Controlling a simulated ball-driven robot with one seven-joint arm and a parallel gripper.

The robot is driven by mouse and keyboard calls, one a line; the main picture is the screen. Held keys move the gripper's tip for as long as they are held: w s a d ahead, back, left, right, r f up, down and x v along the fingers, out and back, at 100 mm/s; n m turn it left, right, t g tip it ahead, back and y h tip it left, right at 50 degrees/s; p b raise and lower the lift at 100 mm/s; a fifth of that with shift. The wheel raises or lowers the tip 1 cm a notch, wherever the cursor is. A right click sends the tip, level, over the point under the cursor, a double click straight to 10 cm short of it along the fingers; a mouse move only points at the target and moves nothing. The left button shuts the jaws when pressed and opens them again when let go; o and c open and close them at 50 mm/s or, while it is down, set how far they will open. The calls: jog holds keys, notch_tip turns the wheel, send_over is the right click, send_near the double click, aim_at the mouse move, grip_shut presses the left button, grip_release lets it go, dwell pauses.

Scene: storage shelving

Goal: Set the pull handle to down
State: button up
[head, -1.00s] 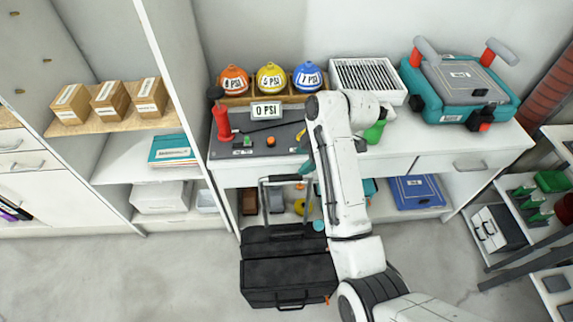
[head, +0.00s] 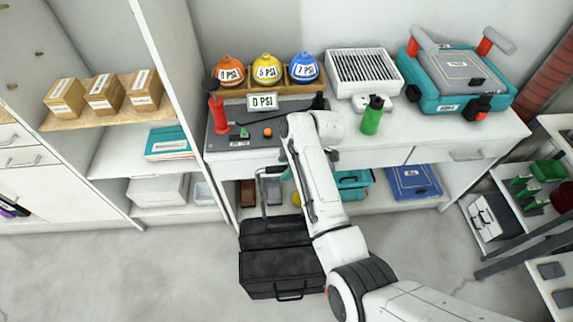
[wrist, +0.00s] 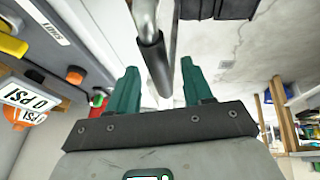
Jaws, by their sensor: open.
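A black wheeled case (head: 285,265) stands on the floor in front of the workbench. Its pull handle (head: 263,190) is up, with grey rods rising above the case. In the wrist view the handle's dark grip (wrist: 154,64) lies in the space between my teal fingers. My gripper (wrist: 160,82) is open, one finger on each side of the grip, and I cannot tell whether either touches it. In the head view my gripper (head: 274,172) is at the top of the handle, partly hidden by my arm.
Shelves with boxes stand at left and a rack at right. The floor left of the case is clear.

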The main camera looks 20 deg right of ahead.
jog(key=shift+c, duration=0.4)
grip_shut()
jog(key=shift+f, duration=0.1)
notch_tip(320, 180, down, 27)
jog(key=b, duration=1.9)
jog(key=shift+f+b, duration=0.55)
jog(key=shift+b, duration=0.1)
jog(key=shift+s+f, duration=0.1)
jog(key=shift+c, duration=1.1)
grip_release()
jog(key=o, duration=0.3)
